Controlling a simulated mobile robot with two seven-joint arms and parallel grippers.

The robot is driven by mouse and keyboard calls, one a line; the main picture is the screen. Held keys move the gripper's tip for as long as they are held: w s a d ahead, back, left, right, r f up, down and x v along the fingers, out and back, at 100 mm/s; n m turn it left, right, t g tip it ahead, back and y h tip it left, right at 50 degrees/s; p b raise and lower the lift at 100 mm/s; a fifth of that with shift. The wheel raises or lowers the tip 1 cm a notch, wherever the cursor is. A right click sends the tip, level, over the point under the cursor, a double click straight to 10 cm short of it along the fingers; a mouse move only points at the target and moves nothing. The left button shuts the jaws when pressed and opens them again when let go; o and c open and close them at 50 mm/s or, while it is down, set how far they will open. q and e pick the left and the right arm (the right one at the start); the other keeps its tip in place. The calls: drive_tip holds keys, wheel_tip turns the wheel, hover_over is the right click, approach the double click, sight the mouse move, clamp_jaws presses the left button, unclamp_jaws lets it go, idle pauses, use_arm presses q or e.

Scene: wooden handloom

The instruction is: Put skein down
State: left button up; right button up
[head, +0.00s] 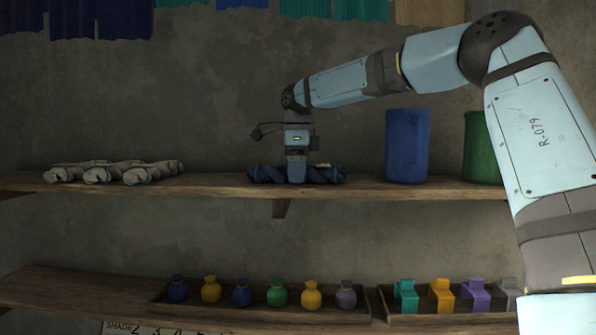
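A dark blue-purple twisted skein (326,175) lies on the upper wooden shelf, near its middle. My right gripper (297,172) points down over the skein's middle, with a finger in front of it. The other finger is hidden, so I cannot tell whether the gripper is shut on the skein or open around it. The skein seems to rest on the shelf boards. My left gripper is not in view.
Several pale skeins (115,172) lie at the left of the upper shelf (215,185). A blue cylinder (407,146) and a green cylinder (476,146) stand at right. Below, trays hold small jars (277,293) and coloured blocks (441,296). Shelf space left of the dark skein is clear.

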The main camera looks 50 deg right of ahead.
drive_tip(key=shift+o, duration=1)
wheel_tip(320, 180, up, 12)
idle(0.3)
